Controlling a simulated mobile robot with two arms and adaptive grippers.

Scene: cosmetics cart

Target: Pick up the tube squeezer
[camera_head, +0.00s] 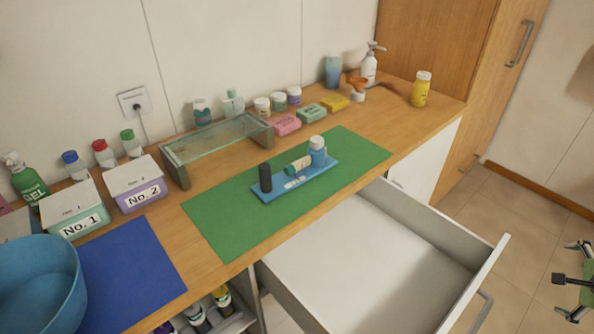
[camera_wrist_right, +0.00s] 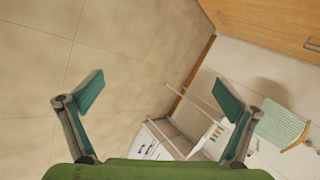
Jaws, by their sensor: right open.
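I cannot make out the tube squeezer for certain. On the green mat (camera_head: 215,225) lies a blue tray (camera_head: 322,178). It bears a black cylinder (camera_head: 265,178), a small cream and green tube-like piece (camera_head: 298,165) lying down, and a blue jar with a pale cap (camera_head: 318,155). My right gripper (camera_wrist_right: 158,90) is open and empty in the right wrist view, over the floor. It also shows at the right edge of the head view (camera_head: 567,280), far from the tray. My left gripper is not in view.
An open, empty drawer (camera_head: 350,265) juts out before the counter. A glass-topped rack (camera_head: 175,165), labelled boxes (camera_head: 140,190), a blue bowl (camera_head: 35,285) and a blue mat (camera_head: 130,275) are left. Soaps (camera_head: 312,111), jars and a yellow bottle (camera_head: 421,90) stand behind.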

